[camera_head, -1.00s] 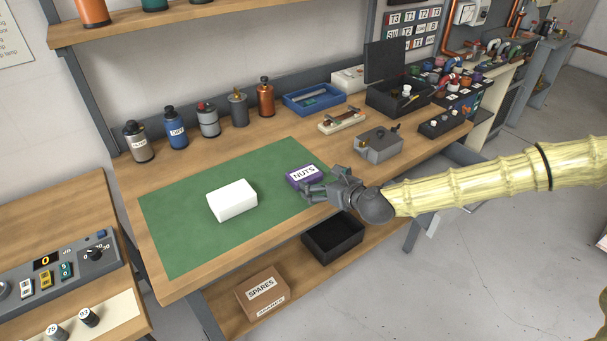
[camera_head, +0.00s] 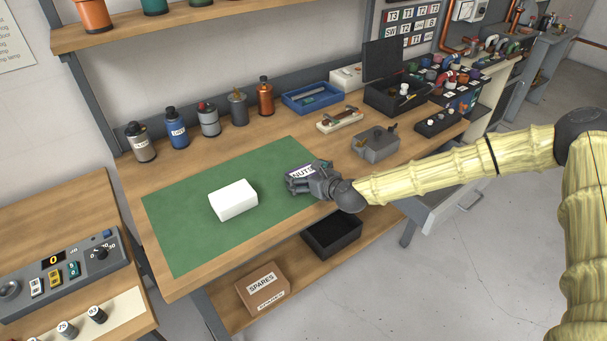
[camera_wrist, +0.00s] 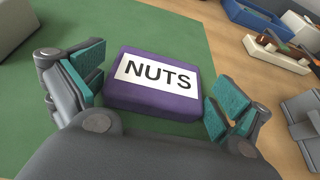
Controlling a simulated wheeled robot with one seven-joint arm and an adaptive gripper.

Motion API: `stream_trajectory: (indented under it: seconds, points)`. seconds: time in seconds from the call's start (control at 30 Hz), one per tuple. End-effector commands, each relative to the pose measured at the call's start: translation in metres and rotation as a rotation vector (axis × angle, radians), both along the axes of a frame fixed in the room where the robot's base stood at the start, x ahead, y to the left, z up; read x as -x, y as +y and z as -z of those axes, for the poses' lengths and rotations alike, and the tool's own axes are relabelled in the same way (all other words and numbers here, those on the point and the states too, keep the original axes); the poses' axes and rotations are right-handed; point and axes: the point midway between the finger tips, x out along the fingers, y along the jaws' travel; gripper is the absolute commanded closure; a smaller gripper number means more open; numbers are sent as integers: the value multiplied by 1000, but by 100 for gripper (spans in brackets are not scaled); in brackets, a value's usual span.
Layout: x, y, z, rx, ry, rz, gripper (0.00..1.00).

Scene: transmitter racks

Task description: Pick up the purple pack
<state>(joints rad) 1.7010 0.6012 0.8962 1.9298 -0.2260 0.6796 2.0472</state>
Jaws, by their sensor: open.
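The purple pack (camera_wrist: 152,101) has a white label reading NUTS and lies flat on the green mat (camera_head: 180,232). In the wrist view my gripper (camera_wrist: 152,98) is open, with one teal-padded finger to the left of the pack and one to the right. The pack sits between the fingers with a gap at each side visible. In the head view my gripper (camera_head: 300,184) covers part of the purple pack (camera_head: 305,170), so only its far part and some of its label show.
A white block (camera_head: 233,200) lies on the mat left of the pack. A grey metal box (camera_head: 376,145) stands to the right, with a blue tray (camera_head: 312,98) behind. Several bottles line the back of the bench. A black bin (camera_head: 333,235) sits on the lower shelf.

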Motion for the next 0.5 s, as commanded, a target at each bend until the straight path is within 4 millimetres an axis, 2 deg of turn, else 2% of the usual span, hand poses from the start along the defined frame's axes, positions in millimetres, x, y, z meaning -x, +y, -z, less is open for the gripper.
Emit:
stream_trajectory:
  seconds: [0.2, 0.4, 0.5]
  points:
    - [0, 0, 0, 0, 0, 0, 2]
    - [0, 0, 0, 0, 0, 0, 38]
    - [0, 0, 0, 0, 0, 0, 40]
